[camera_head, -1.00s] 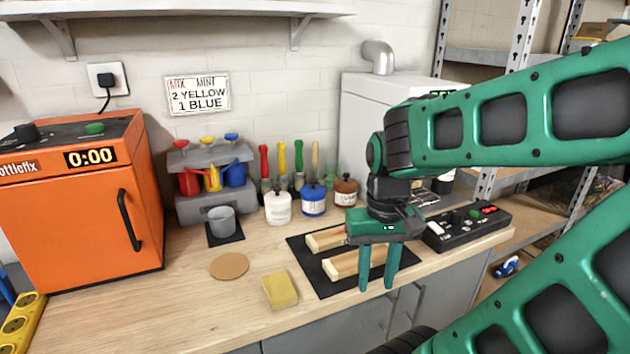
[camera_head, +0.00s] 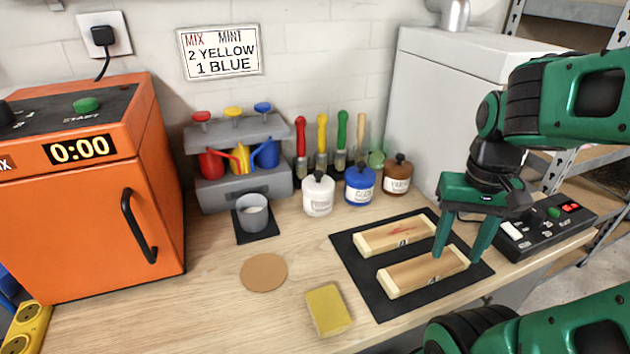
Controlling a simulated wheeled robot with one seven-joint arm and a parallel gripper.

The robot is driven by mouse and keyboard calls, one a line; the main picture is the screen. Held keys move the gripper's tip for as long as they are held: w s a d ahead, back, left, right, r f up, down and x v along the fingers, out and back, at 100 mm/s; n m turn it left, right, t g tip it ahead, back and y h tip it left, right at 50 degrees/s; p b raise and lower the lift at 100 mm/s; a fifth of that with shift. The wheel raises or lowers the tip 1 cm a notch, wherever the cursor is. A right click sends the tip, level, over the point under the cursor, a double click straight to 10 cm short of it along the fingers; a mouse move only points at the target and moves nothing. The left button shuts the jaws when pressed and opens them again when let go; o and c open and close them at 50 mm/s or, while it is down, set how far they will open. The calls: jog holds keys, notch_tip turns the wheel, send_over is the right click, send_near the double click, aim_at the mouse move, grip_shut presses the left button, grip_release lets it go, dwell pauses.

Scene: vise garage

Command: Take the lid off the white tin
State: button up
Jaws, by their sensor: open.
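The white tin (camera_head: 318,198) stands upright on the bench, left of a blue tin (camera_head: 360,186) and a brown tin (camera_head: 397,176). Its white lid (camera_head: 318,180) with a dark knob sits on top. My gripper (camera_head: 456,260) is open and empty, pointing down. It appears over the right part of the black mat, to the right of and nearer than the white tin, well apart from it.
Two wooden pieces (camera_head: 424,270) lie on the black mat (camera_head: 372,289). A yellow sponge (camera_head: 328,309), a round cork disc (camera_head: 264,272) and a grey cup (camera_head: 252,213) stand left. Brushes (camera_head: 321,140) and a paint dispenser (camera_head: 238,165) are behind. A control box (camera_head: 545,228) is right.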

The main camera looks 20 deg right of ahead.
jog(key=o, duration=0.3)
jog(key=shift+s+r+n, duration=0.25)
jog(key=shift+r+n, duration=0.05)
jog(key=shift+r, duration=0.2)
jog(key=w+r+n, duration=0.3)
jog(key=w+n, duration=0.3)
jog(key=w, duration=0.1)
notch_tip(320, 180, up, 9)
jog(key=n, duration=2.7)
send_over(319, 172)
jog(key=f, duration=0.4)
jog(key=shift+w+a+f, duration=0.25)
jog(key=shift+w+f, duration=0.1)
jog(key=shift+f, duration=0.05)
jog(key=shift+s+d+f, duration=0.1)
jog(key=shift+f, duration=1.4)
jog(key=shift+s+d+f, duration=0.1)
jog(key=shift+f, duration=1.4)
jog(key=shift+s, duration=0.1)
jog(key=c, duration=1.2)
